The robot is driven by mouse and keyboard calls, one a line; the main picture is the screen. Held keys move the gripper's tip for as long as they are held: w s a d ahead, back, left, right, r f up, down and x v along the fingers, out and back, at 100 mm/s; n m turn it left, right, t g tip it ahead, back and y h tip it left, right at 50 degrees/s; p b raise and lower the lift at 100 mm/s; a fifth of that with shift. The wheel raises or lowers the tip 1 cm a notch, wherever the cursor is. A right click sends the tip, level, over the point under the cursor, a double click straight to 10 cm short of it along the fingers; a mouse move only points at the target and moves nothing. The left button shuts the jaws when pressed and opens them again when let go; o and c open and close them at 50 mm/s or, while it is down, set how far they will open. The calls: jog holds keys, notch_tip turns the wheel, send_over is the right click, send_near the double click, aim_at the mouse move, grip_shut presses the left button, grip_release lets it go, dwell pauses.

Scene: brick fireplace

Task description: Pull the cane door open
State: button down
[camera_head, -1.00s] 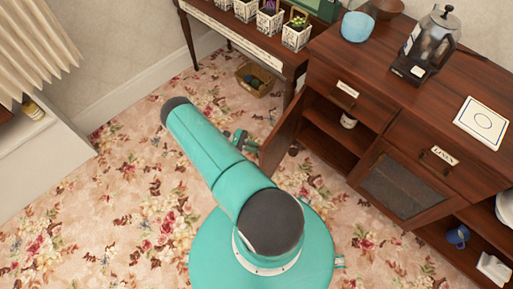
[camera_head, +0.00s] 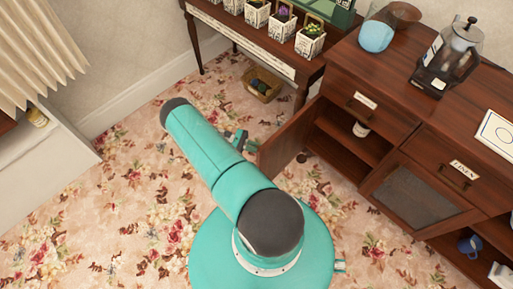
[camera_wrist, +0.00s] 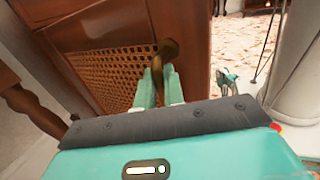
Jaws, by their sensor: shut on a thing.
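The cane door (camera_head: 288,142) of the dark wood cabinet (camera_head: 400,120) stands swung open in the head view, edge toward my arm. In the wrist view the door (camera_wrist: 82,42) fills the upper left, with its woven cane panel (camera_wrist: 105,72) and a brass-coloured handle (camera_wrist: 166,48). My gripper (camera_wrist: 159,78) is shut on the handle. In the head view my gripper (camera_head: 240,139) is small and partly hidden by my arm, at the door's outer edge.
A glass coffee press (camera_head: 450,55) and a blue vase (camera_head: 376,36) stand on the cabinet top. A basket (camera_head: 262,84) sits under the side table. Flowered carpet is clear on the left.

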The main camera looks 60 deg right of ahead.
jog(key=shift+s, duration=0.2)
jog(key=c, duration=1.6)
grip_release()
jog(key=shift+w, duration=0.1)
jog(key=v, duration=1.3)
jog(key=shift+w+a+r, duration=0.1)
jog(key=shift+w+a, duration=0.05)
jog(key=shift+w, duration=0.2)
jog(key=shift+s, duration=0.1)
